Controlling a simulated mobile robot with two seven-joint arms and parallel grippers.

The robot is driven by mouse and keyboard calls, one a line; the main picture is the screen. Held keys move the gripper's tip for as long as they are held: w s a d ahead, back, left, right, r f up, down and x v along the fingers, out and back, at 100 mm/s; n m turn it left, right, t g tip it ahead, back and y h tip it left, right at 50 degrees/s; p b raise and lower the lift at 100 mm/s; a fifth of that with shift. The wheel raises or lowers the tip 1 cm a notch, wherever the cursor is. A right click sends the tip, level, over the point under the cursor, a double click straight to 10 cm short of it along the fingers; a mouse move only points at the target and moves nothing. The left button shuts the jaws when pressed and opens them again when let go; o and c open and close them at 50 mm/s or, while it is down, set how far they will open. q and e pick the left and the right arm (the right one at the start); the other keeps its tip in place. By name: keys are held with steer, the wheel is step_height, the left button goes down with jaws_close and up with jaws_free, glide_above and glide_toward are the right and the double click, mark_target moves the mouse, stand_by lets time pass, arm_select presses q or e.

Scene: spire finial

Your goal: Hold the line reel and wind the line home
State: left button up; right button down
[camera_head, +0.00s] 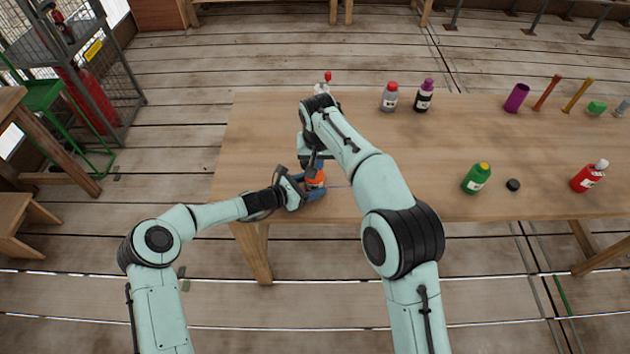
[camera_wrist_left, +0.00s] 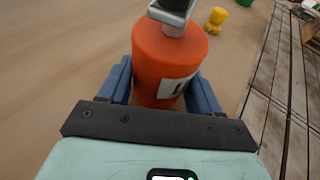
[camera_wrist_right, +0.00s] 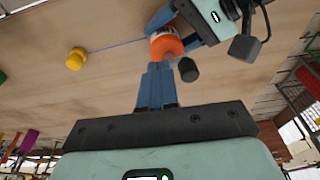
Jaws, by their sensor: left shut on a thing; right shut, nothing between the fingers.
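The line reel (camera_head: 315,180) is an orange-red drum with a white label, standing near the table's front edge. My left gripper (camera_head: 312,187) is shut around its sides, as the left wrist view shows with the drum (camera_wrist_left: 168,62) between the blue fingers. A crank with a dark grip (camera_wrist_right: 187,70) sits on the reel. My right gripper (camera_wrist_right: 156,84) is shut and empty, its fingertips close beside the crank; whether they touch it I cannot tell. A thin blue line (camera_wrist_right: 118,45) runs from the reel towards a small yellow spool-shaped piece (camera_wrist_right: 76,59) on the table.
A green bottle (camera_head: 476,180), a black cap (camera_head: 513,185) and a red bottle (camera_head: 588,177) stand to the right. Two more bottles (camera_head: 390,98) (camera_head: 424,95) and a purple cup (camera_head: 516,98) are at the back. The right arm hides part of the table's middle.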

mark_target(315, 181)
steer(key=shift+f, duration=0.1)
stand_by(0.6)
steer(key=shift+f, duration=1.45)
steer(key=shift+w+a, duration=0.1)
steer(key=shift+w, duration=0.05)
steer(key=shift+w+a, duration=0.35)
steer(key=shift+w, duration=0.1)
steer(key=shift+a, duration=0.2)
steer(key=shift+w+a, duration=0.1)
steer(key=shift+a, duration=0.25)
steer(key=shift+a+r, duration=0.1)
steer(key=shift+r, duration=0.05)
